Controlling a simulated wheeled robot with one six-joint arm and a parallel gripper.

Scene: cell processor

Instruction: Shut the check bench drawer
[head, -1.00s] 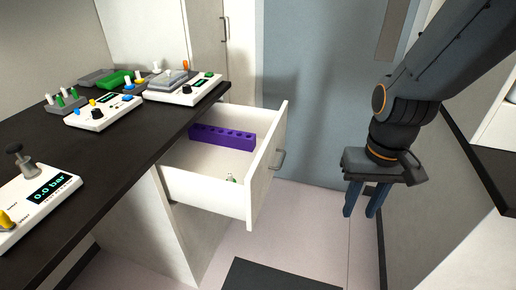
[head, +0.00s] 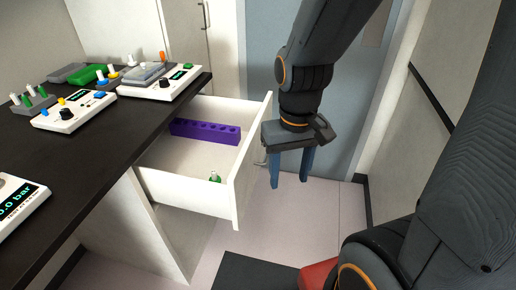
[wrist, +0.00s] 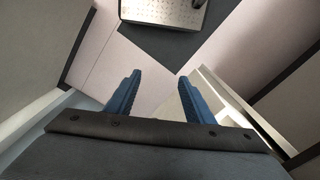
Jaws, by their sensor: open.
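The check bench drawer (head: 250,165) is pulled out from under the black bench top (head: 125,140). It is white, with a metal handle (head: 261,158) on its front, partly hidden by my gripper. Inside lie a purple rack (head: 206,132) with a row of holes and a small green-and-white item (head: 215,177). My gripper (head: 291,183) points down just outside the drawer front, to the right of the handle, open and empty. I cannot tell whether it touches the drawer. In the wrist view its two blue fingers (wrist: 152,95) are apart, with a white panel edge to the right.
Control boxes with knobs and displays (head: 73,111) stand on the bench top, and another (head: 18,203) is at its near end. A dark mat (head: 255,273) lies on the pale floor. A blue-grey door (head: 262,60) is behind my arm, with a wall at right.

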